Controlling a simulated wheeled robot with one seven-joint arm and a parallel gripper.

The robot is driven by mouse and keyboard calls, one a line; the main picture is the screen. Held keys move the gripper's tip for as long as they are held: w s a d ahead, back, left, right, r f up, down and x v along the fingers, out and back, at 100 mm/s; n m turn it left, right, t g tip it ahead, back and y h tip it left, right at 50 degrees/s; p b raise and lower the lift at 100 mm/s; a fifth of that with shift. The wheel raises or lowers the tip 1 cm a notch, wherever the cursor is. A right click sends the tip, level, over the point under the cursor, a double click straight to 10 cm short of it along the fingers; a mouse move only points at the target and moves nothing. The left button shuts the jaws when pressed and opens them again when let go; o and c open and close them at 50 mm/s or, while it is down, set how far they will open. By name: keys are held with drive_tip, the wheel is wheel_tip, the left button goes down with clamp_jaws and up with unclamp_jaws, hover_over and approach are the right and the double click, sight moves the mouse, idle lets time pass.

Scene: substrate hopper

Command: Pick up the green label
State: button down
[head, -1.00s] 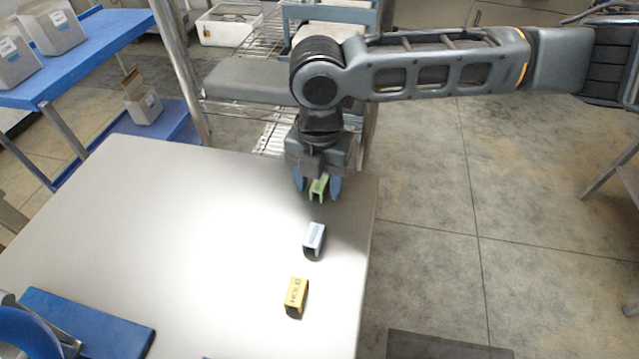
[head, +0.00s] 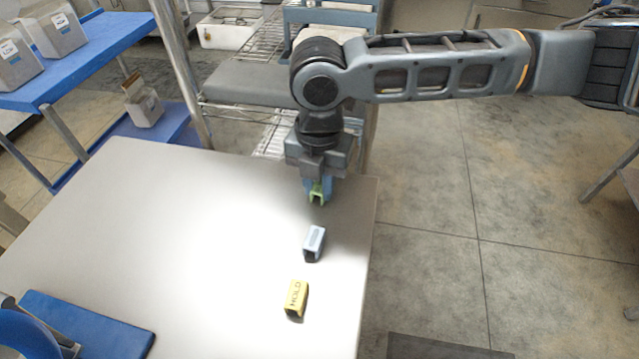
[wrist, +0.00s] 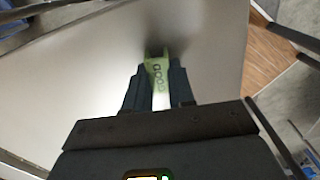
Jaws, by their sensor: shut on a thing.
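The green label (head: 316,196) is at the far right part of the white table, directly under my gripper (head: 318,190). In the wrist view the green label (wrist: 157,78) lies between the two dark fingers of my gripper (wrist: 160,88), with dark lettering on its face. The fingers are closed on its two sides. In the head view the fingers hide part of it. I cannot tell whether it touches the table or is just above it.
A light blue label (head: 314,242) and a yellow label (head: 296,299) marked MOLD stand nearer on the white table (head: 150,220). A blue board (head: 85,325) lies at the near left. The table's middle is clear. A blue shelf (head: 60,75) with bins stands at the left.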

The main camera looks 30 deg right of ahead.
drive_tip(key=r, duration=0.2)
drive_tip(key=d+r, duration=0.1)
drive_tip(key=r, duration=0.1)
drive_tip(key=shift+s+d+r+b, duration=0.1)
drive_tip(key=shift+s+r+b, duration=0.1)
drive_tip(key=shift+b, duration=0.1)
drive_tip(key=s+d+r+b, duration=0.1)
drive_tip(key=s+d+r, duration=0.3)
drive_tip(key=d, duration=0.5)
wheel_tip(320, 180, up, 2)
drive_tip(key=shift+s+d+r, duration=0.2)
drive_tip(key=shift+s, duration=0.1)
